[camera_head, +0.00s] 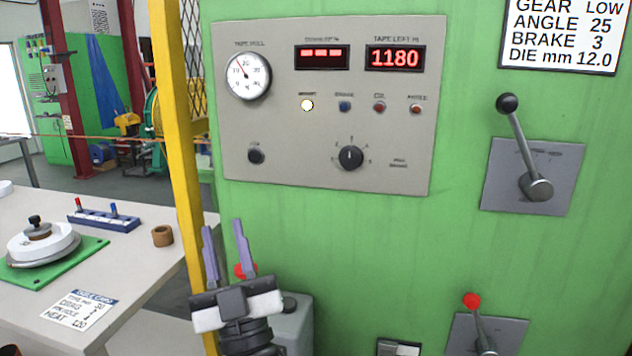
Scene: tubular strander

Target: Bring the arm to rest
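My gripper (224,224) is at the lower middle of the head view, its two purple-grey fingers pointing up. The fingers stand apart with nothing held between them. It is in front of the green machine cabinet, below the grey control panel (290,160). A red knob or button (241,270) shows partly behind the fingers. I cannot tell the distance between it and the gripper. Most of my arm is out of view below.
A lever with a black knob (507,103) and one with a red knob (471,300) stick out at right. A yellow post (178,130) stands left of the cabinet. The white table (140,265) at left carries a green mat (92,247), a blue rack (103,221) and a brown ring (162,236).

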